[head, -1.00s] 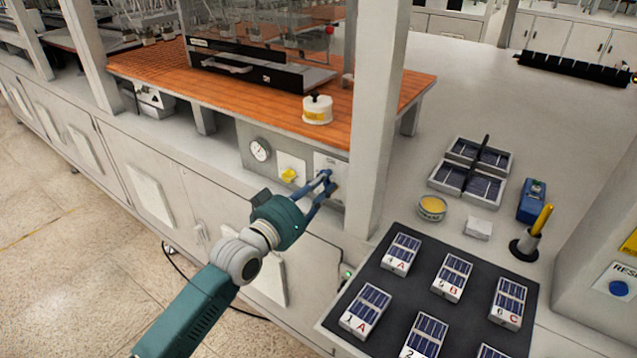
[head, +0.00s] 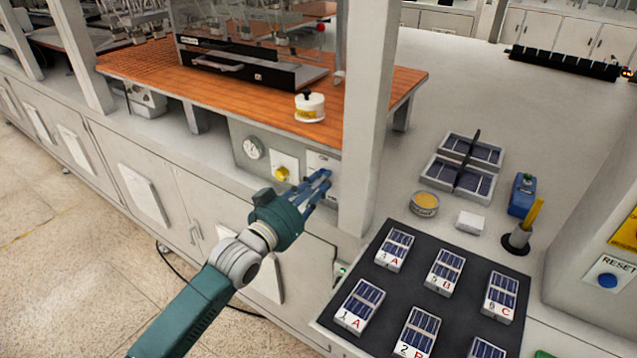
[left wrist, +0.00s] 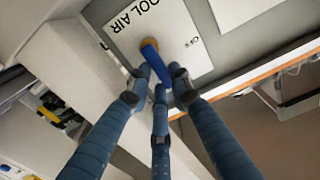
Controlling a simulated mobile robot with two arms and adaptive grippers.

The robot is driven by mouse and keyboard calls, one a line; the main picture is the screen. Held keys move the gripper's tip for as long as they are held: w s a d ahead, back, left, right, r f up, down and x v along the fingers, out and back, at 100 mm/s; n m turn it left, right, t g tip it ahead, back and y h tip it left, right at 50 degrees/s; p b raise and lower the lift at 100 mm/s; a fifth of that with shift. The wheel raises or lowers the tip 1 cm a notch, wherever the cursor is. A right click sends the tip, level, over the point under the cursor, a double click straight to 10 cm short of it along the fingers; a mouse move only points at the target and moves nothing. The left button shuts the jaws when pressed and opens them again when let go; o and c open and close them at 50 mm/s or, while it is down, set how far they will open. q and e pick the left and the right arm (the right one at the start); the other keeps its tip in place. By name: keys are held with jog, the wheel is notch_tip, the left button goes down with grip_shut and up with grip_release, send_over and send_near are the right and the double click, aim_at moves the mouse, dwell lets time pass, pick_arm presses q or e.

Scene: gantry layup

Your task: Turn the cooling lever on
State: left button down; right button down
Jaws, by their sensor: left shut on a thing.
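The cooling lever (left wrist: 150,56) is a short blue handle on a brass-coloured pivot. It is mounted on a white plate (left wrist: 182,22) lettered "COOL AIR" with an "OFF" mark, upside down in the left wrist view. In the head view the plate (head: 319,161) is on the grey panel beside the post, and my gripper mostly hides the lever there. My left gripper (head: 319,180) reaches the plate from the lower left. In the left wrist view its blue fingers (left wrist: 161,78) are shut on the lever's free end. My right gripper is out of view.
A yellow knob (head: 281,174) and a round gauge (head: 253,148) sit left of the plate. A white post (head: 368,120) stands close on the right. An orange worktop (head: 160,72) overhangs the panel. A dark mat (head: 402,289) with numbered cells lies at lower right.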

pick_arm(q)
jog(key=shift+f, duration=0.1)
jog(key=c, duration=1.5)
grip_release()
jog(key=shift+c, duration=0.2)
jog(key=v, duration=1.2)
